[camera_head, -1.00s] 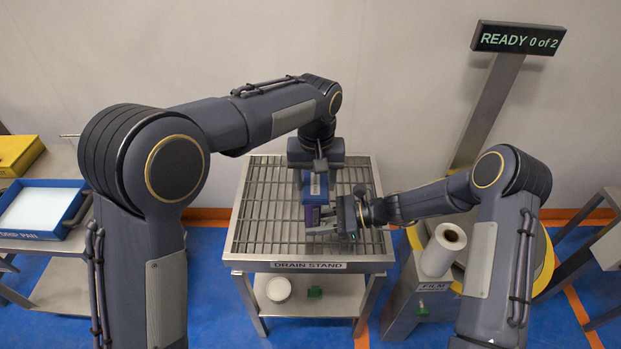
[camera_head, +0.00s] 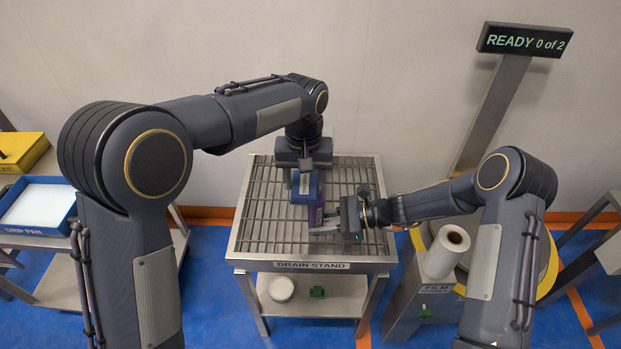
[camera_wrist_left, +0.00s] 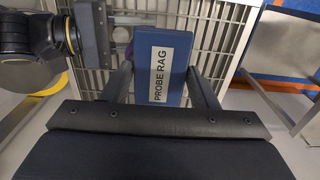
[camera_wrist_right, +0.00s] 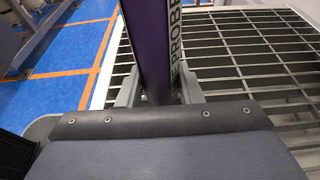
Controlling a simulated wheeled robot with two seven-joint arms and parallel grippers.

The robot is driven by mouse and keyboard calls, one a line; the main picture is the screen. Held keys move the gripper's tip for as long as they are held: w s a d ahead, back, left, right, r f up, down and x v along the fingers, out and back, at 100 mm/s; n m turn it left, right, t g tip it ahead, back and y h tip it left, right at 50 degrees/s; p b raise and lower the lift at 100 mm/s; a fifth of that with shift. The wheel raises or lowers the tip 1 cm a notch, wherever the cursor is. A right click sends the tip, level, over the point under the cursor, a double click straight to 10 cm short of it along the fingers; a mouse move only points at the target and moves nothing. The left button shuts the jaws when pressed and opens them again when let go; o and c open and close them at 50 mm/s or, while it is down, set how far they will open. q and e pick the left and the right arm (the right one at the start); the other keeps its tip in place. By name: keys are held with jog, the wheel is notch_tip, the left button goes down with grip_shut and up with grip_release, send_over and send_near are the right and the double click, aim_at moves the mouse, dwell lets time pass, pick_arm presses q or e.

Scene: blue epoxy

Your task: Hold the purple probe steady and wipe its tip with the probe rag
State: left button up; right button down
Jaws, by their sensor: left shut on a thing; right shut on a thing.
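My left gripper (camera_head: 304,172) is shut on the blue probe rag (camera_head: 305,188), a block labelled PROBE RAG that fills the jaws in the left wrist view (camera_wrist_left: 160,65). My right gripper (camera_head: 334,218) is shut on the purple probe (camera_head: 317,213) above the drain stand. The probe's tip is not clearly visible.
The drain stand (camera_head: 255,245) has a barred top, largely bare around both grippers. A film roll stand (camera_head: 437,288) stands at right, a blue drip pan (camera_head: 62,222) at left. A sign (camera_head: 524,39) reads READY 0 of 2.

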pick_arm(q)
jog(key=shift+d, duration=0.15)
jog(key=shift+d, duration=1.5)
jog(key=shift+a, duration=0.1)
jog(key=shift+a, duration=1.55)
jog(key=shift+d, duration=0.1)
jog(key=shift+d, duration=1.55)
jog(key=shift+a, duration=0.15)
jog(key=shift+a, duration=1.5)
